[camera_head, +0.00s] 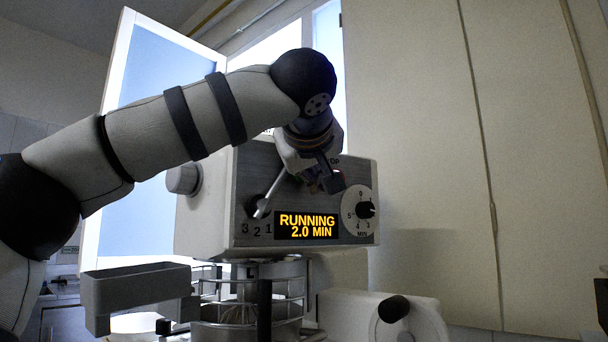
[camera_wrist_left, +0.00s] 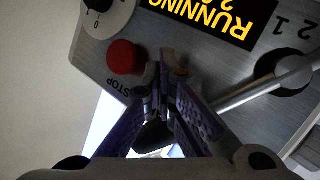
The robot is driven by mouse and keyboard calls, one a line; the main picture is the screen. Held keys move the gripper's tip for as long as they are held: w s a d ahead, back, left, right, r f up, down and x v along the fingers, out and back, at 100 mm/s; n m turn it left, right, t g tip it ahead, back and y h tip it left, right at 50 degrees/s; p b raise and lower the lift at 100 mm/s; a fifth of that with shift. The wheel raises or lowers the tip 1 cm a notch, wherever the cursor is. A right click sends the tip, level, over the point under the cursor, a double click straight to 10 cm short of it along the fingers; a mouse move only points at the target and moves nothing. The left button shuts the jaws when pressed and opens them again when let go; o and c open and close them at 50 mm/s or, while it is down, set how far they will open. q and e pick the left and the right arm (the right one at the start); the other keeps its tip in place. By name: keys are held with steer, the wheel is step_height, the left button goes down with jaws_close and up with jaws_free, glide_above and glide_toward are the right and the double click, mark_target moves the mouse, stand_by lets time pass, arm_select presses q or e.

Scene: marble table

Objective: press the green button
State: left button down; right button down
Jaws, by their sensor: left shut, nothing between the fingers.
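The planetary mixer's grey control panel (camera_head: 250,180) faces me, with a lit display (camera_head: 307,226) reading "RUNNING 2.0 MIN". My left gripper (camera_head: 328,181) is shut and empty, in front of the panel above the display. In the left wrist view its fingertips (camera_wrist_left: 166,78) are together at the panel, beside the red stop button (camera_wrist_left: 125,57). I cannot tell whether the fingertips touch the panel. My right gripper is not in view.
A speed lever (camera_head: 270,193) with marks 1, 2, 3 sticks out left of the gripper. A timer dial (camera_head: 365,210) is at the panel's right. Below are a wire guard and bowl (camera_head: 250,310), with a grey chute (camera_head: 135,288) at the left.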

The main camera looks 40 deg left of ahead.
arm_select(q)
steer(key=shift+d, duration=0.1)
steer(key=shift+s+d, duration=0.3)
steer(key=shift+d, duration=0.35)
steer(key=d, duration=0.1)
steer(key=s+d, duration=0.1)
steer(key=d, duration=0.1)
steer(key=s+d, duration=0.1)
steer(key=shift+d, duration=0.3)
stand_by(0.6)
